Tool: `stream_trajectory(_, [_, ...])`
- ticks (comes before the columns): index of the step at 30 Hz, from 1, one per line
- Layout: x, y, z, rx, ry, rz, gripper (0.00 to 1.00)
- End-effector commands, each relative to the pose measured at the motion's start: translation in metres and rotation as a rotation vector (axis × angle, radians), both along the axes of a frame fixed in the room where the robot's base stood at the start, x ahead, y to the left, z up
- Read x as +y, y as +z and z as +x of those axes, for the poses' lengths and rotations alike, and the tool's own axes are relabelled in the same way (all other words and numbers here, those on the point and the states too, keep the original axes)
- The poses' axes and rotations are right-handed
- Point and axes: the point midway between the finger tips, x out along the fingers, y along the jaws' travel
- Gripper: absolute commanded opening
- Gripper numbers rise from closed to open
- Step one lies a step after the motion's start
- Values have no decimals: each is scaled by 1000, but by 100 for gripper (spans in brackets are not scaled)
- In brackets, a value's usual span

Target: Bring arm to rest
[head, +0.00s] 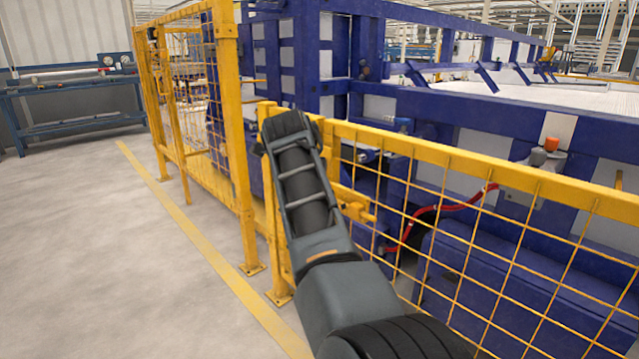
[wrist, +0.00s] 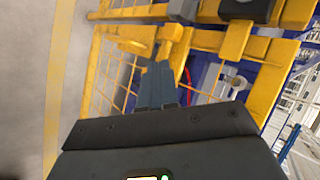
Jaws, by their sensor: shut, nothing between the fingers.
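My arm reaches up and forward from the bottom right of the head view, with its far end in front of the yellow mesh fence (head: 480,165). My gripper cannot be made out in the head view, hidden at the arm's end. In the wrist view my gripper (wrist: 157,72) shows as two grey-blue fingers pressed together, empty, pointing toward the yellow fence frame (wrist: 120,12). Whether the fingers touch the fence cannot be told. No pipe is held.
A blue machine frame (head: 450,105) stands behind the fence. A fence post (head: 232,130) rises just left of my arm. A blue rack (head: 75,105) with pipes stands far left. The grey floor (head: 110,250) on the left is clear, with a yellow line.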

Motion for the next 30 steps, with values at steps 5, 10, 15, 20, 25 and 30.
stream_trajectory(5, [10,11,-8,1,1,0,0])
stream_trajectory(10, [-1,-13,-14,0,26,-34,0])
stream_trajectory(15, [-38,-80,-31,-15,116,-139,0])
stream_trajectory(20, [-77,-144,-62,-37,225,-258,0])
stream_trajectory(25, [-115,-202,-106,-58,340,-385,0])
stream_trajectory(30, [-148,-248,-162,-77,452,-508,0])
